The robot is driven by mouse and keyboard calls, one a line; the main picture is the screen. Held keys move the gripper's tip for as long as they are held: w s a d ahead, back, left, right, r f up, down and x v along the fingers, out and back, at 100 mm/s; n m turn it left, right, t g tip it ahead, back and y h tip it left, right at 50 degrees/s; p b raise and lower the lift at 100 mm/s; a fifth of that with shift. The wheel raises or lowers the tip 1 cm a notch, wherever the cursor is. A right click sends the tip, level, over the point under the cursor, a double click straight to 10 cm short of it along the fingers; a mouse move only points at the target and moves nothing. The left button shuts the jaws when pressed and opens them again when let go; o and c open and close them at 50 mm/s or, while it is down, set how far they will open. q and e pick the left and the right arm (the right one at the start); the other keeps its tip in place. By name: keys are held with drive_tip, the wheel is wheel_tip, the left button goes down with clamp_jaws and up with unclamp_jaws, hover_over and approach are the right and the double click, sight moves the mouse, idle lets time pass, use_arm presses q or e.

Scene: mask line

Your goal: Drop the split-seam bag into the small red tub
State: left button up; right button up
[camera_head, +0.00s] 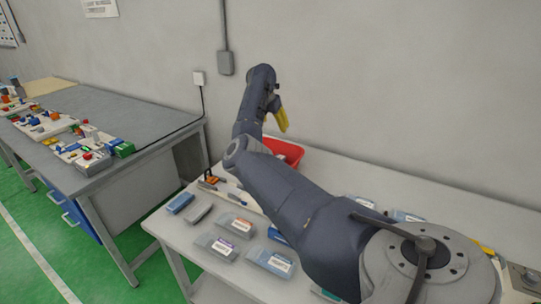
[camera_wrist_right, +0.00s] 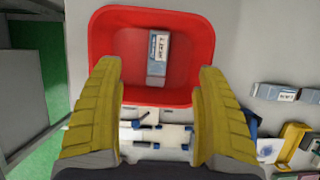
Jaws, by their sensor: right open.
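The small red tub (camera_head: 284,150) stands on the white table near the wall, partly hidden behind my right arm. In the right wrist view the tub (camera_wrist_right: 108,45) is seen from above. A grey-blue bag with a white label (camera_wrist_right: 155,54) lies inside it on the tub's floor; I cannot make out whether its seam is split. My right gripper (camera_head: 282,118) is above the tub, and its yellow fingers (camera_wrist_right: 159,78) are spread wide with nothing between them. My left gripper is not in view.
Several labelled bags (camera_head: 270,261) lie on the white table in front of my arm. Dark pen-like items (camera_wrist_right: 150,127) lie beside the tub. A yellow holder (camera_wrist_right: 293,140) is at the right in the wrist view. A grey bench (camera_head: 120,105) with coloured parts stands at the left.

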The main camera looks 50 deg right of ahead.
drive_tip(key=shift+v, duration=1.95)
